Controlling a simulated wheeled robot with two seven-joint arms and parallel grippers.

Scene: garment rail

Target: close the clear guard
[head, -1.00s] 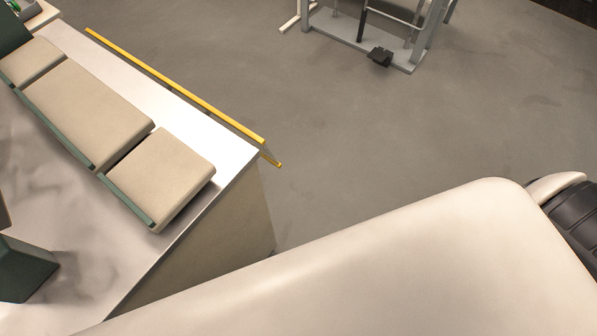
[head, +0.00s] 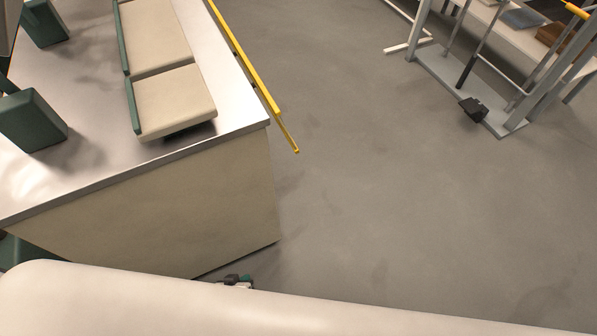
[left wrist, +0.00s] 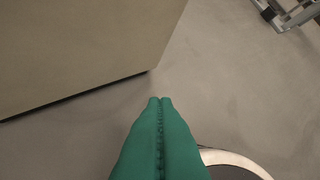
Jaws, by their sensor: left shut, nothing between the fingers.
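I cannot make out a clear guard in either view. A grey upright frame (head: 470,85) with a black pedal (head: 473,109) stands on the floor at the upper right of the head view, its top cut off. Its foot also shows at the top right of the left wrist view (left wrist: 290,12). My left gripper (head: 240,280) is mostly hidden behind my pale arm, low by the bench's near corner. In the left wrist view its green fingers (left wrist: 160,100) are shut together and empty, over open floor, far from the frame. My right gripper is out of view.
A metal-topped bench (head: 95,172) fills the left, with beige pads (head: 172,100) and green blocks (head: 33,120) on it. A yellow rail (head: 245,62) runs along its right edge and sticks out past the corner. The floor (head: 400,200) between bench and frame is clear.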

